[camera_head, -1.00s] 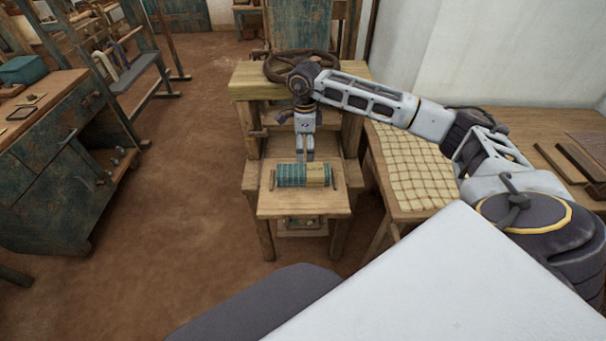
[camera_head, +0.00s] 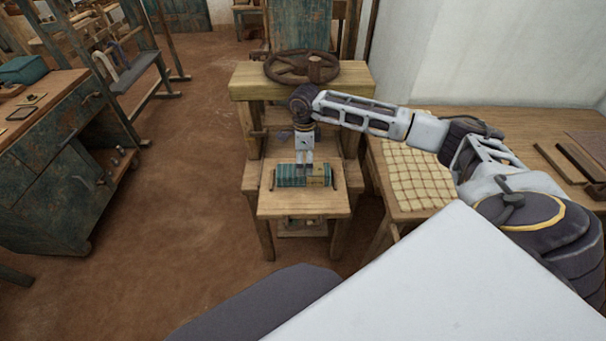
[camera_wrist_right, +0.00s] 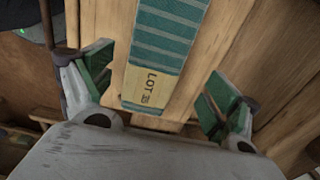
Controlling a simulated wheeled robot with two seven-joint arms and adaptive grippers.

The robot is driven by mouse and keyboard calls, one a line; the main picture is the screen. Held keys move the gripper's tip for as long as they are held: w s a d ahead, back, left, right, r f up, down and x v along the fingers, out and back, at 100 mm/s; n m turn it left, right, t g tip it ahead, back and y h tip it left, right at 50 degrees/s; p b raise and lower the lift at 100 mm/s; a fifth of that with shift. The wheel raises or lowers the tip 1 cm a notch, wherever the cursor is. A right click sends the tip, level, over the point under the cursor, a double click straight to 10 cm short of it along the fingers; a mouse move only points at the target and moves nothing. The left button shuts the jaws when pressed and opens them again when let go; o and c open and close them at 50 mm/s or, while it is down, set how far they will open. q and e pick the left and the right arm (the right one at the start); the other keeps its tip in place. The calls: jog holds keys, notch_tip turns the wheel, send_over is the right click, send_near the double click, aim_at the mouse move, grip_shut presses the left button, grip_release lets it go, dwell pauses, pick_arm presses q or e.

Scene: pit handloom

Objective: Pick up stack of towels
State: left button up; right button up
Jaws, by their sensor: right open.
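My left gripper is not in view.
The wooden press with a dark handwheel (camera_head: 301,67) rises behind the bed. A table with a cream checked cloth (camera_head: 408,178) stands close on the right. A workbench (camera_head: 60,150) is at left, with bare floor (camera_head: 180,190) between.

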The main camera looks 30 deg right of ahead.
jog(key=f, duration=0.3)
jog(key=shift+s+a+f, duration=0.2)
jog(key=shift+a+f, duration=0.05)
jog(key=shift+a, duration=0.1)
jog(key=shift+f, duration=0.65)
jog(key=c, duration=1.2)
